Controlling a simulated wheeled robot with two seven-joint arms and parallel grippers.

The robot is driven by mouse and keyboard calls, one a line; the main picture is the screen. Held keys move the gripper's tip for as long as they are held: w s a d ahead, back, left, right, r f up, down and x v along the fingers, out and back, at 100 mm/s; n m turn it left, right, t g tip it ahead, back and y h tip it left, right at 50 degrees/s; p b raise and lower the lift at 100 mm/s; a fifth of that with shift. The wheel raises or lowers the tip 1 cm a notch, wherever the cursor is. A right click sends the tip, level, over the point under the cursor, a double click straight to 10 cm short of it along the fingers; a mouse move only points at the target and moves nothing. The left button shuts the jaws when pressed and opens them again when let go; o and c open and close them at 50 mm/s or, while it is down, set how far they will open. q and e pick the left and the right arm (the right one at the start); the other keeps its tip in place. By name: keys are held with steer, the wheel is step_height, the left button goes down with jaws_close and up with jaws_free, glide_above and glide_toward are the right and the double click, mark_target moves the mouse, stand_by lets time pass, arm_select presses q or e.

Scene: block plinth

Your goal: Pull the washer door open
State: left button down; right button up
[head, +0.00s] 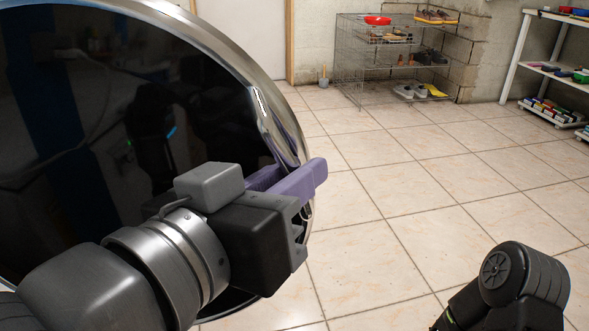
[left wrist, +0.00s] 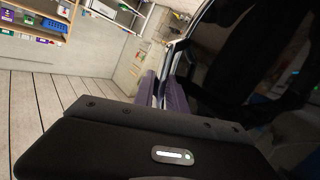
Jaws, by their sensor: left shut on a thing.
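The washer door (head: 90,100) is a large round panel of dark, reflective glass with a wide chrome rim. It fills the left of the head view. My left gripper (head: 291,181) has purple fingers and is shut on the door's rim at its right edge. In the left wrist view the fingers (left wrist: 162,90) meet the rim, with the dark door (left wrist: 225,45) to their right. The washer body cannot be made out, so how far the door stands open is unclear. My right arm shows only as a black link at lower right; its gripper is out of view.
The tiled floor (head: 400,190) right of the door is clear. A wire rack (head: 345,60) with shoes stands by the back wall. A white shelf (head: 515,55) with small items is at the far right. A white house door (head: 240,35) is behind.

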arm_select(q)
steer(key=c, duration=1.7)
jaws_free()
steer(key=shift+r, duration=0.2)
steer(key=p+v, duration=0.1)
steer(key=v, duration=0.7)
steer(key=shift+f, duration=0.1)
